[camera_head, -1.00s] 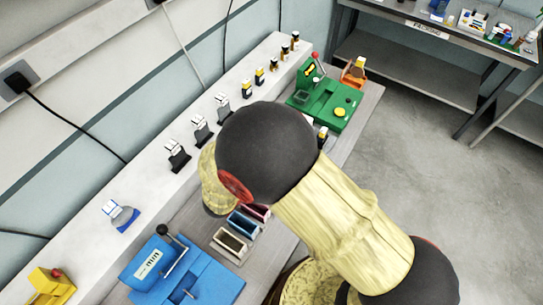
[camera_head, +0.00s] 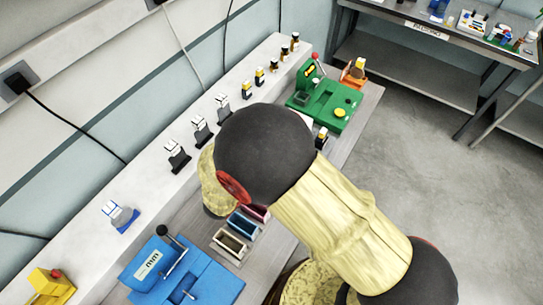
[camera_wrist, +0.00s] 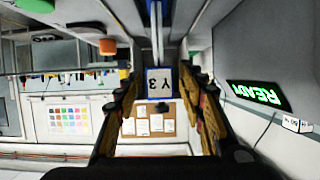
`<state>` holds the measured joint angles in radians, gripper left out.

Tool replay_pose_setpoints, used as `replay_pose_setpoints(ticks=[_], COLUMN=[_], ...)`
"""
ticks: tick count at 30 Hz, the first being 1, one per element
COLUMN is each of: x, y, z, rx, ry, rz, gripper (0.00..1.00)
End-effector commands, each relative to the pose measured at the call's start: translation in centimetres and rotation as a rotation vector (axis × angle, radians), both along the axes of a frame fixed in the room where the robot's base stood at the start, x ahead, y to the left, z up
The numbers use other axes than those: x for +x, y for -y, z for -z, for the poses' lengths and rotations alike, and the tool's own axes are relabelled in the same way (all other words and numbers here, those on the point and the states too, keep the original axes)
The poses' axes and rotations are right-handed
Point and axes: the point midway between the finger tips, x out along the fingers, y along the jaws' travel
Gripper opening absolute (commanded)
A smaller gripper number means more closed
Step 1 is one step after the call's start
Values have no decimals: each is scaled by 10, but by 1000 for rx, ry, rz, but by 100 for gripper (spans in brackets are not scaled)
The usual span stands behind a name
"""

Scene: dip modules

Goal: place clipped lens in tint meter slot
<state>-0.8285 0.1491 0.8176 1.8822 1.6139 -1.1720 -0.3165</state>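In the wrist view, a blue-edged white tag marked "Y 3" (camera_wrist: 161,83) sits between the fingertips of my gripper (camera_wrist: 161,78). The fingers close in on both its sides, so it looks held. Narrow blue and pale strips run up from the tag, perhaps the lens edge-on. In the head view my own arm hides my gripper and whatever it holds. A lens with a blue clip and white tag (camera_head: 118,214) stands on the shelf at left. A black display with green "READY" (camera_wrist: 258,96) shows upside down at right in the wrist view. I cannot tell which device is the tint meter.
A blue lever device (camera_head: 180,275) stands at the front. Small open bins (camera_head: 231,245) lie beside my arm. A green device (camera_head: 325,103) stands at the far end. Black clips with white tags (camera_head: 177,155) line the shelf (camera_head: 140,190). Open floor lies to the right.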

Motion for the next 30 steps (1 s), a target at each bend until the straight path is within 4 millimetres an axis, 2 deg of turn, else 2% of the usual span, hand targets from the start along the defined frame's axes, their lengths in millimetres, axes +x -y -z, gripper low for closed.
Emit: replay_pose_setpoints(ticks=[5,19,24,30], x=[-7,-73,-85,-88], y=[-7,-58,-66,-68], z=[-8,-42,-48,-49], rx=[0,1,0,0], ry=[0,0,1,0], rz=[-4,-4,-1,0], gripper=[40,40,40,40])
